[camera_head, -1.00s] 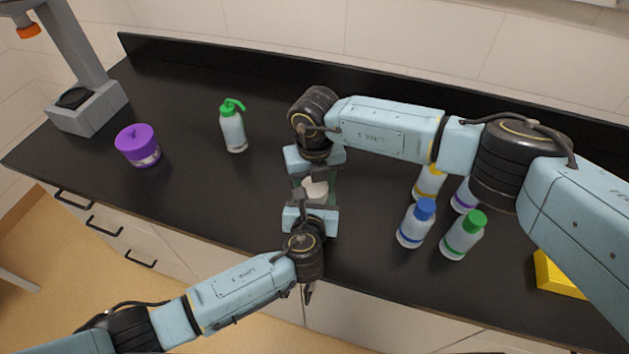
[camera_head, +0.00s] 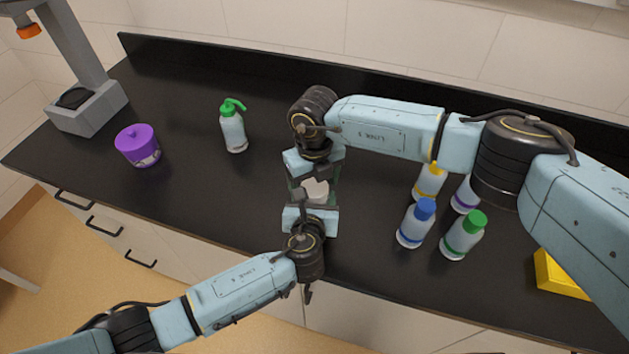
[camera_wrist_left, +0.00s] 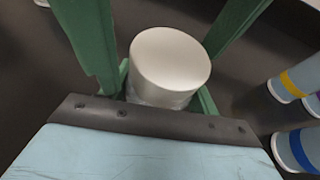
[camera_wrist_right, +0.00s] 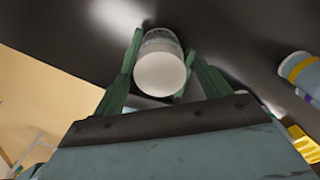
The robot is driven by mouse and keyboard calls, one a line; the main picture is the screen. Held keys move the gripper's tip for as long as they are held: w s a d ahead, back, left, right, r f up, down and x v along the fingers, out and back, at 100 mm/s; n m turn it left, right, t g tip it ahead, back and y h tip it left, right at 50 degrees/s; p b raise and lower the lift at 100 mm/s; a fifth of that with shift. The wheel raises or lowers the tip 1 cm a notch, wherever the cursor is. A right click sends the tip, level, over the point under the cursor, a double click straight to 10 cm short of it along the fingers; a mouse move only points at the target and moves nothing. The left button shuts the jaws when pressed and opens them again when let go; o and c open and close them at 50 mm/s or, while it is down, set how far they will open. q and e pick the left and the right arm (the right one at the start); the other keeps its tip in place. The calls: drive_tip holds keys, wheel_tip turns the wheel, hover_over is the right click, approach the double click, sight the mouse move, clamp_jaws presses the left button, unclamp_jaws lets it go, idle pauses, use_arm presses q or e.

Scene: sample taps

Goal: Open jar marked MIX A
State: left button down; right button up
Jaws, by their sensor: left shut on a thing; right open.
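A jar with a white lid (camera_head: 315,189) is between my two grippers in the head view. The left wrist view shows its round lid (camera_wrist_left: 170,62) and a strip of clear body below. No marking is readable. My left gripper (camera_head: 313,202) comes from the front and is shut on the jar's body. My right gripper (camera_head: 316,180) comes from behind; its jaws are open on either side of the jar. In the right wrist view the lid (camera_wrist_right: 161,74) shows between the green fingers, with the clear body beyond. Whether a right finger touches the lid, I cannot tell.
Bottles with blue (camera_head: 425,208), green (camera_head: 474,220) and yellow (camera_head: 433,168) caps stand at the right, beside a purple-banded one (camera_head: 463,198). A yellow block (camera_head: 558,275) lies farther right. A green-topped bottle (camera_head: 233,128), purple-lidded jar (camera_head: 138,146) and grey stand (camera_head: 88,108) are left.

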drive_tip(key=shift+r, duration=2.25)
drive_tip(key=m, duration=0.2)
drive_tip(key=r+m, duration=0.1)
drive_tip(key=m, duration=0.3)
drive_tip(key=shift+r, duration=0.35)
drive_tip(key=m, duration=0.2)
drive_tip(key=r+m, duration=0.1)
drive_tip(key=m, duration=0.4)
drive_tip(key=shift+r, duration=0.3)
drive_tip(key=shift+m, duration=0.3)
drive_tip(key=shift+f, duration=3.95)
drive_tip(key=c, duration=1)
drive_tip(key=n, duration=0.6)
drive_tip(key=shift+n, duration=0.4)
drive_tip(key=n, duration=0.7)
